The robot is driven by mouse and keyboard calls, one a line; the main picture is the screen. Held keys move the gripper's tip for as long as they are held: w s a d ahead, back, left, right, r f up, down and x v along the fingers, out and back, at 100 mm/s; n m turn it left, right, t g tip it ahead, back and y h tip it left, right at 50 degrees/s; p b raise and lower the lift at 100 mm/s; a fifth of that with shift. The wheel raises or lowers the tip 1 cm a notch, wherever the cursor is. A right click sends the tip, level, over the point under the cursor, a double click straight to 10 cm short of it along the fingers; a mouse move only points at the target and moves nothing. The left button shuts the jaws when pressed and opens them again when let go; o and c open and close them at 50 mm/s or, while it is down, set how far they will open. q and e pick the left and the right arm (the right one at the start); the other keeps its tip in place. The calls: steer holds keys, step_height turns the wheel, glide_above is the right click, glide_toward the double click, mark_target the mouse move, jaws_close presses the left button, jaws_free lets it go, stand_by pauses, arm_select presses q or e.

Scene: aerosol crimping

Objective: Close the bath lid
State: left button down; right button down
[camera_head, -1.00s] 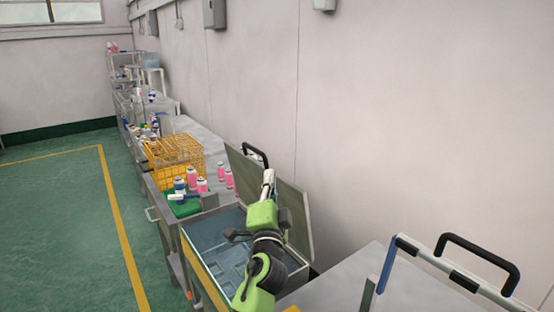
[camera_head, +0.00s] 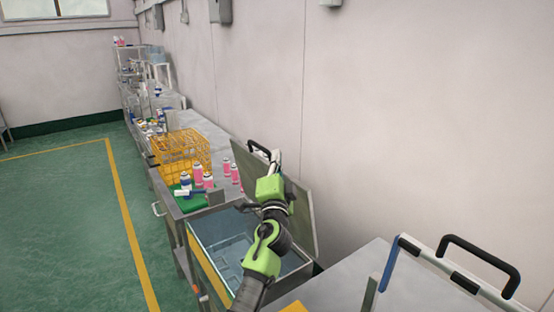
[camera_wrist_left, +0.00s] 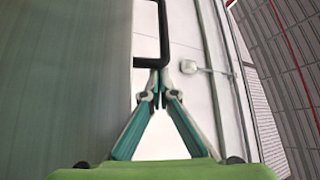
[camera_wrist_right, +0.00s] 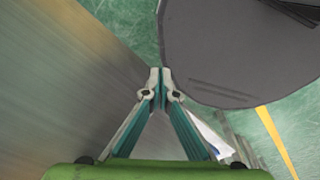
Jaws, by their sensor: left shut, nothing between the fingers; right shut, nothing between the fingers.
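The bath (camera_head: 207,262) is an open tank with a blue-grey inside and a yellow front. Its grey lid (camera_head: 305,218) stands raised at the wall side, with a black handle (camera_head: 257,149) on its top edge. My left gripper (camera_head: 276,156) is over the bath, with its fingertips at the lid's upper part close to the handle. In the left wrist view the fingers (camera_wrist_left: 160,88) are shut and empty just below the handle's end (camera_wrist_left: 150,62), beside the lid panel (camera_wrist_left: 65,80); contact is unclear. My right gripper (camera_wrist_right: 161,78) is shut and empty, seen only in its wrist view.
A yellow basket (camera_head: 180,152), pink bottles (camera_head: 226,168) and a green mat (camera_head: 187,206) are on the bench beyond the bath. A trolley-like frame with a black handle (camera_head: 480,258) is at right. A metal surface (camera_wrist_right: 60,85) lies beside my right gripper.

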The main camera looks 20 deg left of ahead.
arm_select(q)
steer(key=s+a+f+n+y+b, duration=0.1)
steer(key=s+a+f+b, duration=0.3)
steer(key=s+b, duration=0.2)
steer(key=s+a+f+n+y+b, duration=0.1)
steer(key=s+a+f+n+b, duration=0.1)
steer(key=s+a+f+b, duration=0.2)
steer(key=s+b, duration=0.2)
steer(key=s, duration=0.2)
steer(key=shift+s+a+f+n+t+b, duration=0.25)
steer(key=shift+a+f+n+t+b, duration=0.05)
steer(key=shift+f+t+b, duration=0.1)
steer(key=v, duration=0.7)
steer(key=shift+s+d+f, duration=0.15)
steer(key=shift+f, duration=0.1)
